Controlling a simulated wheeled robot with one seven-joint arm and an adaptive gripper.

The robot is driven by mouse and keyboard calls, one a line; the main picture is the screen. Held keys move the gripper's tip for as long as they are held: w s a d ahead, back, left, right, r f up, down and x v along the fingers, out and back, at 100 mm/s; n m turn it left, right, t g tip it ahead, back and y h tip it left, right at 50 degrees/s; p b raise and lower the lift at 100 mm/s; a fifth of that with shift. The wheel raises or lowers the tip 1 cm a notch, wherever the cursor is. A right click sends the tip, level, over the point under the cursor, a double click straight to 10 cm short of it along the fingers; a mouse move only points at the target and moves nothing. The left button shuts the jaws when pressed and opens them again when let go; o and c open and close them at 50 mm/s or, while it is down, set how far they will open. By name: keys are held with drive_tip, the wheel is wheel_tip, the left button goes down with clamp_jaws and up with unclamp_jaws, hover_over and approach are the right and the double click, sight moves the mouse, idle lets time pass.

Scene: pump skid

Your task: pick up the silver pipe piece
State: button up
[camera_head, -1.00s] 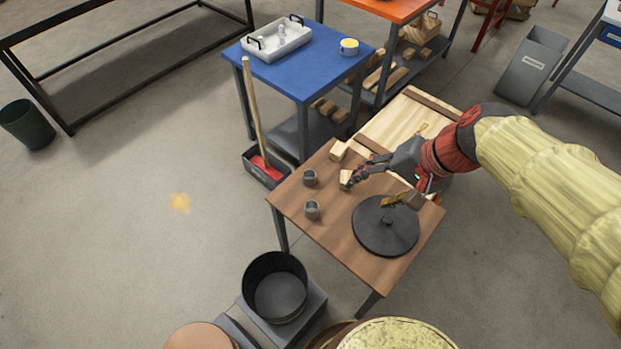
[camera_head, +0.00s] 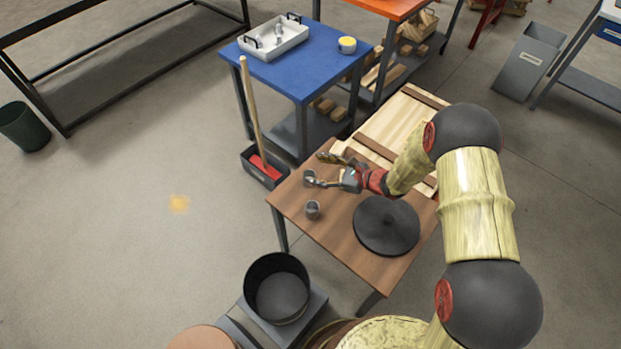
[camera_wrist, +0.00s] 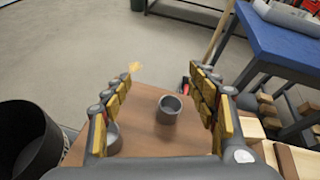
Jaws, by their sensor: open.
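Two small grey metal, cup-like pipe pieces stand upright on the brown table (camera_head: 345,238); I cannot tell from the head view which is the silver one. The far piece (camera_head: 309,176) is right by my gripper (camera_head: 322,170), partly covered by a finger. In the wrist view this piece (camera_wrist: 168,110) stands between the spread fingers of my gripper (camera_wrist: 160,76), apart from both. The near piece (camera_head: 313,210) is clear of my gripper in the head view; in the wrist view it (camera_wrist: 113,138) is partly hidden by the left finger. My gripper is open and empty.
A round black lid (camera_head: 386,226) lies on the table near my arm. A pale wooden crate (camera_head: 405,115) and wood blocks (camera_wrist: 251,130) are on the right. A black drum (camera_head: 276,288) stands in front, and a blue table (camera_head: 303,68) with a white tray (camera_head: 273,42) behind.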

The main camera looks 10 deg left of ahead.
sight(305, 175)
drive_tip(key=f+m, duration=0.1)
drive_tip(key=f, duration=0.2)
drive_tip(key=d+f+m+t, duration=0.1)
drive_tip(key=f, duration=0.2)
drive_tip(key=w+f+m+t+h, duration=0.1)
drive_tip(key=f+m, duration=0.1)
drive_tip(key=f, duration=0.2)
drive_tip(key=shift+w+d, duration=0.1)
drive_tip(key=shift+d, duration=0.15)
drive_tip(key=shift+w+f, duration=0.1)
drive_tip(key=shift+f, duration=0.2)
drive_tip(key=b+x, duration=0.1)
drive_tip(key=x, duration=0.2)
drive_tip(key=b+x, duration=0.2)
drive_tip(key=x, duration=0.2)
drive_tip(key=shift+w+a, duration=0.1)
drive_tip(key=shift+w, duration=0.35)
drive_tip(key=shift+c, duration=0.7)
drive_tip(key=c, duration=1.1)
drive_tip(key=shift+c, duration=0.5)
drive_tip(key=shift+r, duration=0.1)
